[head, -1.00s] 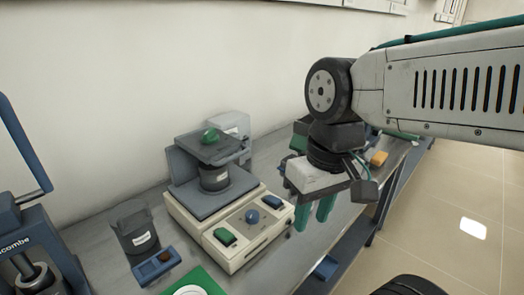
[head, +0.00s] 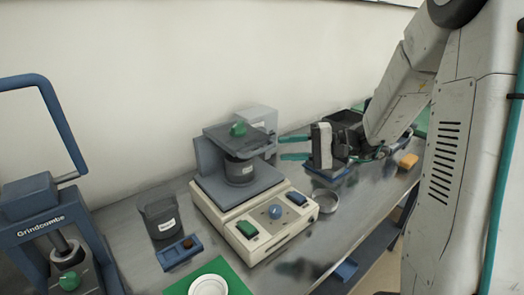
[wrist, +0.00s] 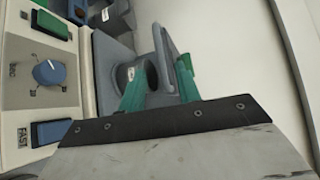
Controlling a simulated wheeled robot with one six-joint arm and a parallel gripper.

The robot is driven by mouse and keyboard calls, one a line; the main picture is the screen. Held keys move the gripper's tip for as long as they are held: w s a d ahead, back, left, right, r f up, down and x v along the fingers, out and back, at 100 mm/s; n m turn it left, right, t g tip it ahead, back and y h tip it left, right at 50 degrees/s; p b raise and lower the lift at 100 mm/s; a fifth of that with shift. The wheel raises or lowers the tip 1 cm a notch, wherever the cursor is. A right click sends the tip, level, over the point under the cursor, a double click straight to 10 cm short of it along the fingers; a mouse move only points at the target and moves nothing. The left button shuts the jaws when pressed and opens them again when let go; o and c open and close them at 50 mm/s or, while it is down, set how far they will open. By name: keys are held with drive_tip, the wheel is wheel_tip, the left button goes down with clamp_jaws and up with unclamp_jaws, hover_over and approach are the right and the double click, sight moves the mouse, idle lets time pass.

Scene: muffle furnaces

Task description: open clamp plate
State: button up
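The clamp plate (head: 215,132) is a dark grey plate with a green knob (head: 238,129) on top. It lies level over a dark labelled jar (head: 240,172) on the cream machine (head: 262,237). In the wrist view the plate shows nearly edge-on (wrist: 165,58), with the jar (wrist: 133,76) beside it. My gripper (head: 295,147) has teal fingers, spread apart and empty. It points left at the plate from its right side, with a small gap in the head view. In the wrist view its fingertips (wrist: 160,78) overlap the plate's edge; contact cannot be told.
A dark beaker (head: 162,216), a blue tray (head: 180,252) and a white dish on a green mat (head: 222,268) stand left and in front. A blue press (head: 50,225) is at far left. The wall is behind.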

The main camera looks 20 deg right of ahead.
sight(266, 150)
drive_tip(key=x, duration=0.7)
drive_tip(key=shift+w+a, duration=0.15)
drive_tip(key=shift+a, duration=0.1)
